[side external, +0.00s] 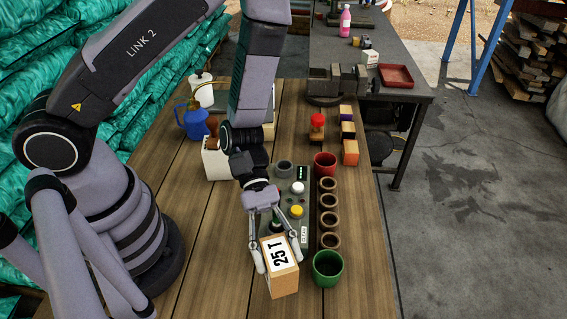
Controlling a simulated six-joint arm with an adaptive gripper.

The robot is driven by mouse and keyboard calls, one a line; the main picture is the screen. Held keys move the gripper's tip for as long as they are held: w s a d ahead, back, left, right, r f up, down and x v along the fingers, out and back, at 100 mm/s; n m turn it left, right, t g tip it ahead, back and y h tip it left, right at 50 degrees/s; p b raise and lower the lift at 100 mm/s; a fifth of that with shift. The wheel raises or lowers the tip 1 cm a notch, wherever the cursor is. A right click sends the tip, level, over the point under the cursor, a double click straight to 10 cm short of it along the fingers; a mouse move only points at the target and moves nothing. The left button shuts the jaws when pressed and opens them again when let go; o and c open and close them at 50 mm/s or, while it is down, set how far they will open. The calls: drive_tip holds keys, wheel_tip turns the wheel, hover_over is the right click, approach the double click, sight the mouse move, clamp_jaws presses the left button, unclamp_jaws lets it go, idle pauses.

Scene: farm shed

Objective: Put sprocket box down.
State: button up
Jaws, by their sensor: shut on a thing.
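The sprocket box (281,276) is an orange-tan box with a white top label reading "25 T". It is near the front of the wooden table (190,260), left of the green cup. My gripper (277,258) comes down from above and is shut on the box, one finger on each side. I cannot tell whether the underside of the box touches the table.
A green cup (327,268) stands close to the right of the box, with several brown rings (330,221) and a red cup (325,164) in a row behind it. A grey button panel (299,225) lies behind the gripper.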

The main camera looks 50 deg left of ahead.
drive_tip(key=shift+w+d+f, duration=1.2)
drive_tip(key=shift+d+f, duration=0.7)
drive_tip(key=shift+f, duration=0.25)
drive_tip(key=shift+w+d+f, duration=1.25)
drive_tip(key=shift+d+f, duration=0.6)
drive_tip(key=shift+f, duration=0.25)
drive_tip(key=shift+w+d+f, duration=1.2)
drive_tip(key=shift+d+f, duration=0.7)
drive_tip(key=shift+f, duration=0.25)
drive_tip(key=shift+f, duration=0.1)
drive_tip(key=o, duration=1.2)
